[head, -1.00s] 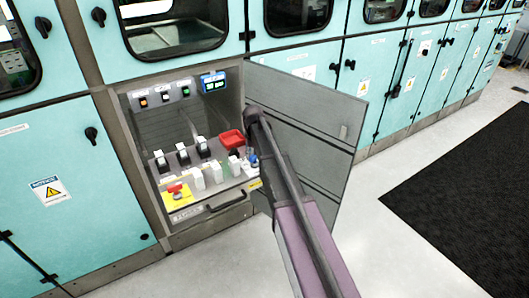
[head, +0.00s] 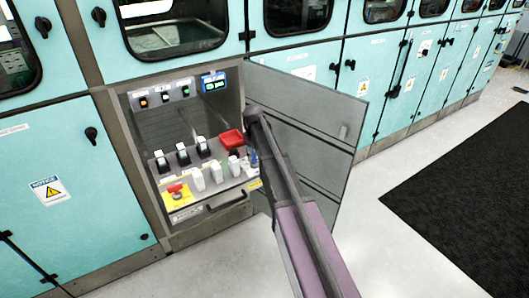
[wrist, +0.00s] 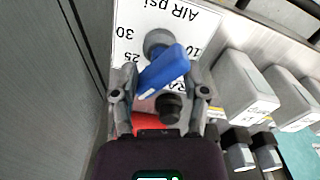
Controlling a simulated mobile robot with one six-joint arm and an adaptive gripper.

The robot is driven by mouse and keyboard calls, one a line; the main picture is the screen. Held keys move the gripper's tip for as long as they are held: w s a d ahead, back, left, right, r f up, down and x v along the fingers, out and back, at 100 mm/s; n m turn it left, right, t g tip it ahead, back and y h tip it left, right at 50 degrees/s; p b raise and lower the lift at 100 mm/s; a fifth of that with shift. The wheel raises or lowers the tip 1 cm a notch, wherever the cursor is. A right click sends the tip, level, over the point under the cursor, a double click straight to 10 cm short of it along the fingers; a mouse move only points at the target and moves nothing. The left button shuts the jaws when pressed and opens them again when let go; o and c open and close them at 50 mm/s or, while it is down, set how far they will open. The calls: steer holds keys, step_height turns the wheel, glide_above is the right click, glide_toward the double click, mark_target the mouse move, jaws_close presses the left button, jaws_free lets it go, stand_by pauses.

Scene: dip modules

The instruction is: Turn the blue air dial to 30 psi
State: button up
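The blue air dial (wrist: 165,68) is in the upper middle of the wrist view, on a grey round base over a white plate. The plate's upside-down print reads "AIR psi", with 30, 25 and 10 visible. The blue lever lies slantwise, from lower left to upper right. My gripper (wrist: 162,85) is open, with one finger on each side of the dial. There appears to be a gap at the right finger; contact at the left is unclear. In the head view my arm (head: 270,165) reaches into the open cabinet and mostly hides the dial.
White block-shaped handles (wrist: 248,85) stand close to the right of my gripper. A red part (wrist: 150,123) and a black knob (wrist: 169,107) sit between or under the fingers. The grey open cabinet door (head: 325,120) stands close beside my arm.

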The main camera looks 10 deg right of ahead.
steer(key=n, duration=1.4)
step_height(320, 180, up, 14)
steer(key=p, duration=1.4)
steer(key=s+m, duration=1.2)
steer(key=s, duration=0.4)
steer(key=shift+s+r+p, duration=0.3)
steer(key=shift+r, duration=0.05)
stand_by(0.3)
steer(key=n, duration=0.3)
glide_above(254, 154)
steer(key=shift+w+d+f+b, duration=0.1)
steer(key=shift+f+b, duration=0.3)
steer(key=shift+f, duration=0.05)
